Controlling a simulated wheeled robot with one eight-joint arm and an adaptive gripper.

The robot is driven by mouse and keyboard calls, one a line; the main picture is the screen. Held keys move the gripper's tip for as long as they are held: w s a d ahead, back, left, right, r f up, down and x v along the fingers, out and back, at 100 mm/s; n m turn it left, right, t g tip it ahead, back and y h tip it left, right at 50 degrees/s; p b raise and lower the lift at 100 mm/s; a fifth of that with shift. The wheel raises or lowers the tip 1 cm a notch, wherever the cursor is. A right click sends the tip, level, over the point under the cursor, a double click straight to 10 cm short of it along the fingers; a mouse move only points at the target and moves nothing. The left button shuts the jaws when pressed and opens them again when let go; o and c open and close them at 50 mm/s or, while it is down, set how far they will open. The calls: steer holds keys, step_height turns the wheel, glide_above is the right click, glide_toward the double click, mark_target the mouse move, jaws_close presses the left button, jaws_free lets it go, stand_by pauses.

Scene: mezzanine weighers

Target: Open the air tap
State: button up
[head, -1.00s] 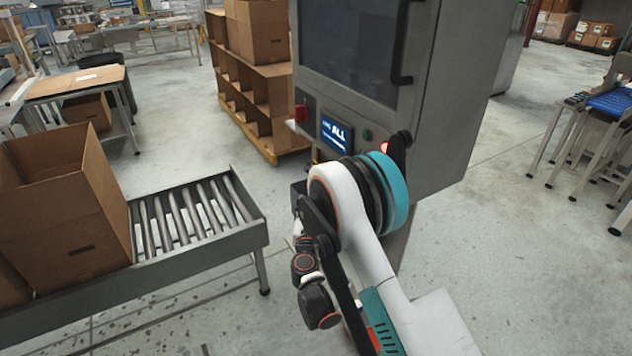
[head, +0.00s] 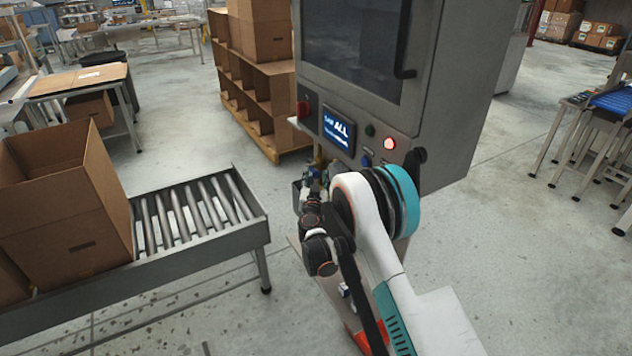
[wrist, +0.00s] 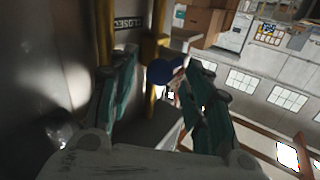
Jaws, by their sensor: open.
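The air tap shows in the wrist view as a blue handle (wrist: 165,70) on a yellow pipe (wrist: 157,25). A dark label reading "CLOSED" (wrist: 128,22) is just left of it. My gripper (wrist: 162,66) is open, with one teal finger on each side of the blue handle in the picture. I cannot tell whether either finger touches it. In the head view my gripper is small and partly hidden by my arm, below the grey cabinet's panel; the tap is not clear there.
A roller conveyor (head: 195,215) with an open carton (head: 65,205) stands at the left.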

steer(key=shift+w, duration=0.15)
jaws_close()
steer(key=shift+r, duration=0.15)
